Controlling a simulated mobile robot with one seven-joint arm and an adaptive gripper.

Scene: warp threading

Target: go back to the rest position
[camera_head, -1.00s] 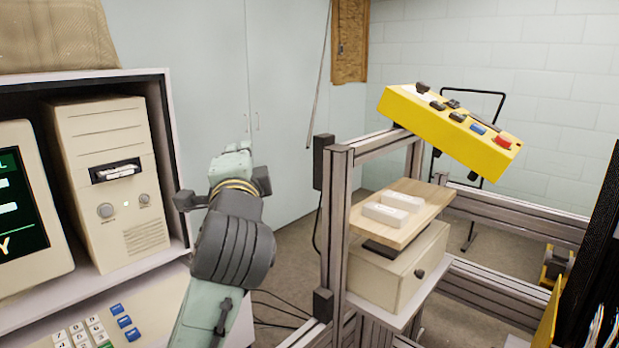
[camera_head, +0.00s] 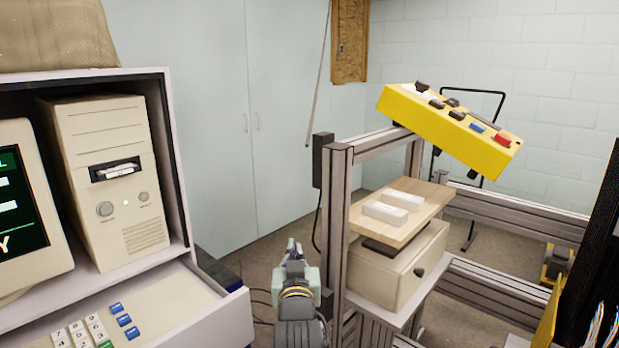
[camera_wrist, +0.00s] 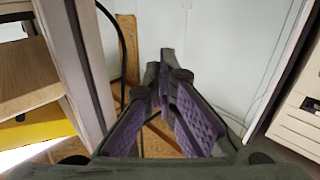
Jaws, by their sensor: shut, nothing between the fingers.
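My gripper (camera_wrist: 165,95) shows in the wrist view with its purple padded fingers converging near the picture's middle. It is shut and holds nothing. In the head view, the end of my arm (camera_head: 294,278) is low in the picture, between the beige computer's cabinet and the metal frame. The fingers are hard to make out there. My gripper appears apart from the things around it.
A beige computer tower (camera_head: 107,180) stands in the cabinet at left, above a keypad shelf (camera_head: 175,312). At right, an aluminium frame (camera_head: 335,220) stands beside a wooden board (camera_head: 425,217) with two white blocks. A yellow button box (camera_head: 445,122) sits above. Pale cabinet doors (camera_head: 255,60) are behind.

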